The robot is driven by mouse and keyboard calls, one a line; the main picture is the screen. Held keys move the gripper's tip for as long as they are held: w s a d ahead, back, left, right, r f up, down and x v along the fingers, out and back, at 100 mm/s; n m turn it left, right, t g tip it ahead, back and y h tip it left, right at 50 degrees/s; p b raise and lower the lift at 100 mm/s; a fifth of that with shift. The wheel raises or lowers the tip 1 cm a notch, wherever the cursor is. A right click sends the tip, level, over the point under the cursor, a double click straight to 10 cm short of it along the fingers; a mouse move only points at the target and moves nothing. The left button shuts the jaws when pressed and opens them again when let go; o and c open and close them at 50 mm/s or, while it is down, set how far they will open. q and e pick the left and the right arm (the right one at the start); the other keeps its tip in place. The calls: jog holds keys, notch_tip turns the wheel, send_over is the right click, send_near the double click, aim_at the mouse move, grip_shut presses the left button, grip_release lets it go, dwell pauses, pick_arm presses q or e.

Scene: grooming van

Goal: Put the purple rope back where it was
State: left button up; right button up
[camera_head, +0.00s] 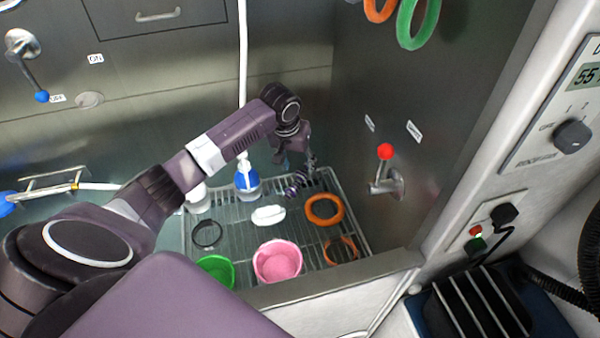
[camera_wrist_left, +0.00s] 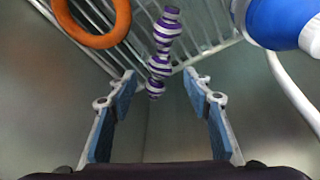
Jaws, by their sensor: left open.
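The purple rope is a purple-and-white striped, knotted piece (camera_wrist_left: 162,35). In the head view the rope (camera_head: 295,184) lies at the back right of the wire rack (camera_head: 225,216), partly behind my left gripper (camera_head: 298,163). My left gripper is open and points down close to the rope. In the left wrist view, the rope's near end shows between the two blue-padded fingers (camera_wrist_left: 160,88), with a gap on both sides. I cannot tell how far the fingers are above it. My right gripper is not in view.
On the rack are an orange ring (camera_head: 325,198), a white piece (camera_head: 268,215), a black ring (camera_head: 207,222), a blue-and-white bottle (camera_head: 246,183), a pink bucket (camera_head: 278,265) and a green bucket (camera_head: 215,268). A steel wall with a red-knobbed lever (camera_head: 385,152) stands close on the right.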

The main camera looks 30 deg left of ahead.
pick_arm(q)
jog(key=v, duration=0.5)
jog(key=shift+s+r, duration=0.1)
jog(key=shift+r, duration=0.3)
